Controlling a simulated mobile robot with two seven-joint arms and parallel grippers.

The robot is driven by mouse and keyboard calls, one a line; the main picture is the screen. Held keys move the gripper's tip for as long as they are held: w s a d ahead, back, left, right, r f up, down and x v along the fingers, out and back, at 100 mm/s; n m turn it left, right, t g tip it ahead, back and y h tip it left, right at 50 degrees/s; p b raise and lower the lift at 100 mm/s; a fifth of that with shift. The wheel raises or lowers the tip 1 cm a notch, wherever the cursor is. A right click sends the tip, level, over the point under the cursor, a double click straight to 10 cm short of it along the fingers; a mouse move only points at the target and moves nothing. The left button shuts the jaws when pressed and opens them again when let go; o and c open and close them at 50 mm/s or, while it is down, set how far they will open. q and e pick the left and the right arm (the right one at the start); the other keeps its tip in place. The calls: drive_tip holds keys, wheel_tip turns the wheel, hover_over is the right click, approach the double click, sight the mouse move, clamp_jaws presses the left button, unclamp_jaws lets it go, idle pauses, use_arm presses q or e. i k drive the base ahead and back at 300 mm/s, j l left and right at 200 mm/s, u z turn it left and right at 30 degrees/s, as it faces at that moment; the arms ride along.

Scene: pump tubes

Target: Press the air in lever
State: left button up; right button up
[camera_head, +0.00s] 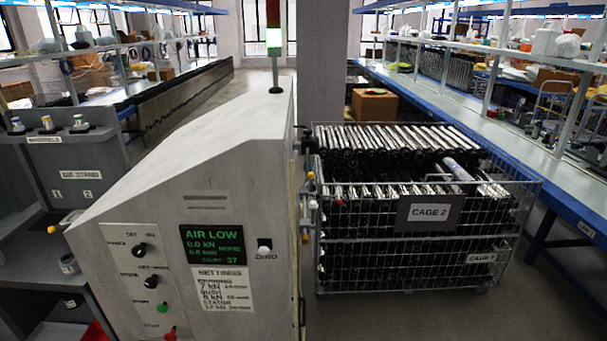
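A grey press cabinet (200,150) with a sloped top stands in the middle of the view. Its green display (213,245) reads AIR LOW and 0.0 kN. A short lever with a yellow tip (52,229) sticks out at the cabinet's left edge. I cannot read a label that marks any of these as the air in lever. Neither of my grippers is in view.
A wire cage (415,255) marked CAGE 2, full of tubes, stands close to the cabinet's right. A grey stand (75,165) with several pegs is at the left. A blue-edged bench (570,200) runs along the right. Floor (480,315) is free at the lower right.

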sight(311, 176)
drive_tip(key=l, duration=0.2)
drive_tip(key=i+l+z, duration=0.2)
drive_tip(key=z, duration=0.2)
drive_tip(key=i+l+z, duration=0.1)
drive_tip(key=i+z, duration=0.15)
drive_tip(key=z, duration=0.2)
drive_tip(key=i+z, duration=0.25)
drive_tip(key=z, duration=0.15)
drive_tip(key=i+l+u, duration=0.2)
drive_tip(key=i, duration=0.2)
drive_tip(key=i+l+u, duration=0.1)
drive_tip(key=i+u, duration=0.15)
drive_tip(key=i, duration=0.15)
drive_tip(key=i+l+u, duration=0.2)
drive_tip(key=i, duration=0.2)
drive_tip(key=i+u, duration=0.1)
drive_tip(key=u, duration=0.35)
drive_tip(key=i+l+u, duration=0.1)
drive_tip(key=u, duration=0.35)
drive_tip(key=l+u, duration=0.2)
drive_tip(key=u, duration=0.25)
